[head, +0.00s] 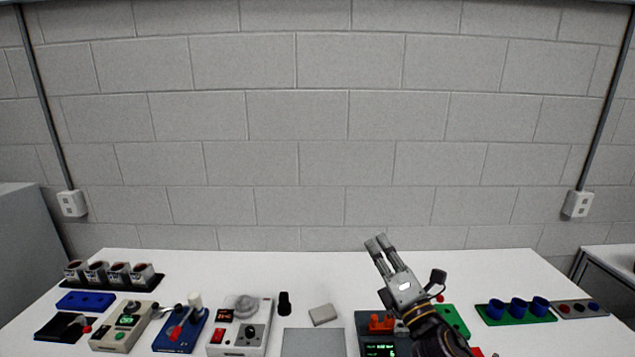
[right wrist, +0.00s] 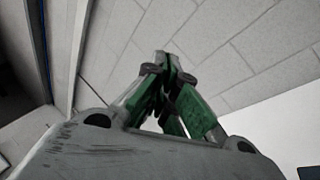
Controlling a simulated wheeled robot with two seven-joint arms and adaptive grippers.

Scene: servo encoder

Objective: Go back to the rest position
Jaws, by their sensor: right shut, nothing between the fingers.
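My right gripper (head: 376,243) is raised above the right part of the white table in the head view, pointing up and to the left. Its fingers are together and hold nothing. In the right wrist view the closed fingers (right wrist: 168,62) meet against the block wall behind. A dark box with an orange part and a green display (head: 380,348) stands just below and left of the right arm, partly hidden by it. My left gripper shows in neither view.
Along the table (head: 210,262) stand a row of cups (head: 110,273), a blue block (head: 86,301), several boxes with knobs and levers (head: 240,326), a black knob (head: 284,303), a grey block (head: 323,314) and a green holder with blue cups (head: 516,311). The table's back strip is clear.

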